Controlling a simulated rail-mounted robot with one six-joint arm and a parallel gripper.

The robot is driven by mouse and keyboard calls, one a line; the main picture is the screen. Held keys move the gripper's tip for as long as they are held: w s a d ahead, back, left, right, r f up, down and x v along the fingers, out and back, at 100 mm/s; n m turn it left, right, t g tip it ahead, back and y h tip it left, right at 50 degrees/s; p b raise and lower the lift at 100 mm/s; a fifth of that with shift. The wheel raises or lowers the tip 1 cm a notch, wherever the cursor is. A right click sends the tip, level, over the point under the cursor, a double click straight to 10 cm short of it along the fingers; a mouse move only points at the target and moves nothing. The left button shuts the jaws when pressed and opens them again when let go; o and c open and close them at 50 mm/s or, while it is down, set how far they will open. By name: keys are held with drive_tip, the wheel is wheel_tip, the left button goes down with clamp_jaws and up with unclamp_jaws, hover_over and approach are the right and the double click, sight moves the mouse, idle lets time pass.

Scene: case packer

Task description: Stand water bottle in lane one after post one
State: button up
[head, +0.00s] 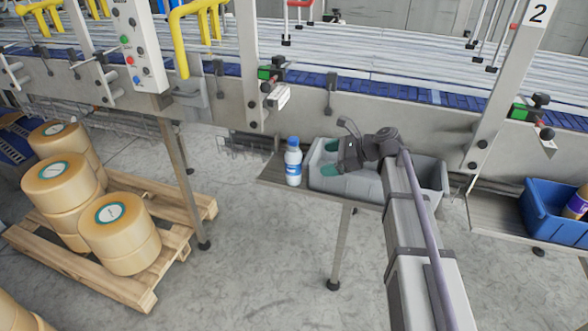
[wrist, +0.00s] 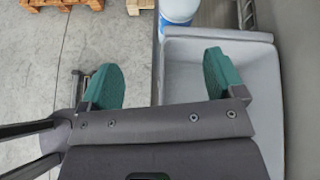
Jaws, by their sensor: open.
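The water bottle (head: 293,162), white and blue with a blue cap, stands upright on a small shelf (head: 272,178) below the conveyor. Its lower part shows at the top of the wrist view (wrist: 181,10). My gripper (head: 331,158) is over the grey bin to the right of the bottle, its green-padded fingers pointing towards it. The fingers are apart and empty in the wrist view (wrist: 162,72); the bottle lies beyond their tips. The conveyor lanes (head: 350,62) run across above. A post (head: 250,60) stands left of the post marked 2 (head: 505,80); its own number is not visible.
The grey bin (head: 432,172) sits beside the bottle, under my arm. A blue bin (head: 545,215) with a purple item is at the right. A pallet (head: 120,270) with several tape rolls stands at the left. Sensors and brackets stick out along the conveyor's side.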

sight(301, 153)
drive_tip(key=w+a+m, duration=0.1)
drive_tip(key=w+a+y+b, duration=0.1)
drive_tip(key=a, duration=0.1)
drive_tip(key=w+a+m+b, duration=0.1)
drive_tip(key=w+a, duration=0.1)
drive_tip(key=shift+w+a+f+m+t+y, duration=0.1)
drive_tip(key=shift+a+f+m+t+y, duration=0.1)
drive_tip(key=shift+f+m+t+y, duration=0.1)
drive_tip(key=b+x, duration=0.1)
drive_tip(key=x, duration=0.1)
drive_tip(key=b+x, duration=0.1)
drive_tip(key=x, duration=0.2)
drive_tip(key=shift+d+f+b, duration=0.15)
drive_tip(key=shift+f+b, duration=0.15)
drive_tip(key=shift+b, duration=0.05)
drive_tip(key=shift+a, duration=0.2)
drive_tip(key=shift+d+r, duration=0.1)
drive_tip(key=shift+c, duration=0.2)
drive_tip(key=c, duration=1.2)
drive_tip(key=shift+r, duration=0.1)
